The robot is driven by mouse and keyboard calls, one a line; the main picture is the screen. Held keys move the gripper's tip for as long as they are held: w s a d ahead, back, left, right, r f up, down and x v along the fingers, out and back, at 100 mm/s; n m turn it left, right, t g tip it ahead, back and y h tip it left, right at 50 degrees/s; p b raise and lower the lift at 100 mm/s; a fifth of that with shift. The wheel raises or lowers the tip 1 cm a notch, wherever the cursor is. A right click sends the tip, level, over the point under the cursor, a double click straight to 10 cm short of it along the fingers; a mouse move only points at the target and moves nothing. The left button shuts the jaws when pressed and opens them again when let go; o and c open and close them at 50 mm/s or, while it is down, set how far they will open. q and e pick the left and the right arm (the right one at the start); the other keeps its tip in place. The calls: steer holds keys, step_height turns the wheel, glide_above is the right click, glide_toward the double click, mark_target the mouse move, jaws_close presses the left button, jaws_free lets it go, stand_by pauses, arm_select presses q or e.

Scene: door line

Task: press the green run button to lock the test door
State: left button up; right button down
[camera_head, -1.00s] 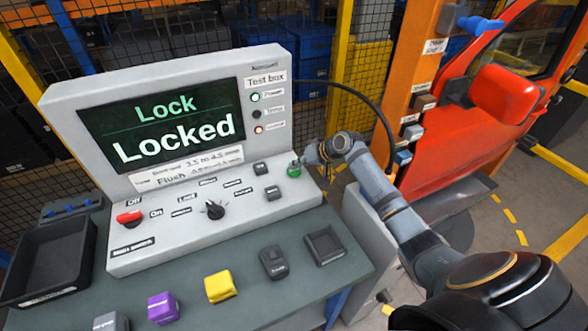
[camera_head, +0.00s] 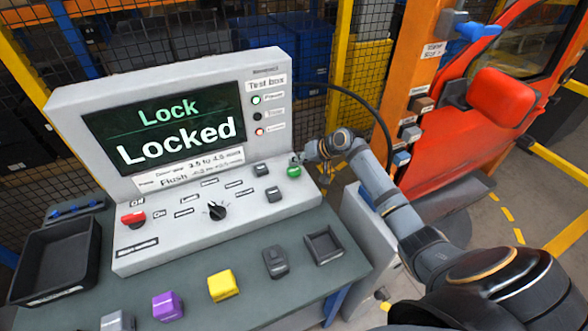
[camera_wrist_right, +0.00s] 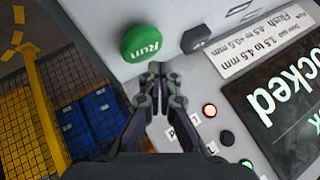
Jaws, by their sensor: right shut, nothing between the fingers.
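The green run button (camera_head: 294,171) is on the right end of the grey test box's sloped panel. In the right wrist view the button (camera_wrist_right: 141,43) shows large, with "Run" on it. My right gripper (camera_head: 308,155) is shut and empty beside the button. In the wrist view its fingertips (camera_wrist_right: 157,70) lie just below the button's edge, and I cannot tell whether they touch it. The screen (camera_head: 165,122) reads "Lock" and "Locked". The red test door (camera_head: 470,130) stands at the right by an orange post. My left gripper is not in view.
A black selector knob (camera_head: 216,210) and a red switch (camera_head: 133,218) are on the panel. Yellow (camera_head: 222,286) and purple (camera_head: 167,306) blocks and a black tray (camera_head: 55,260) are on the bench. A black cable arches behind my right arm.

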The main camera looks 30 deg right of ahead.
steer(key=shift+r+p, duration=2.05)
steer(key=shift+r, duration=0.3)
step_height(320, 180, up, 9)
steer(key=p, duration=0.8)
glide_above(296, 170)
steer(key=shift+s+f, duration=0.15)
steer(key=shift+f, duration=0.05)
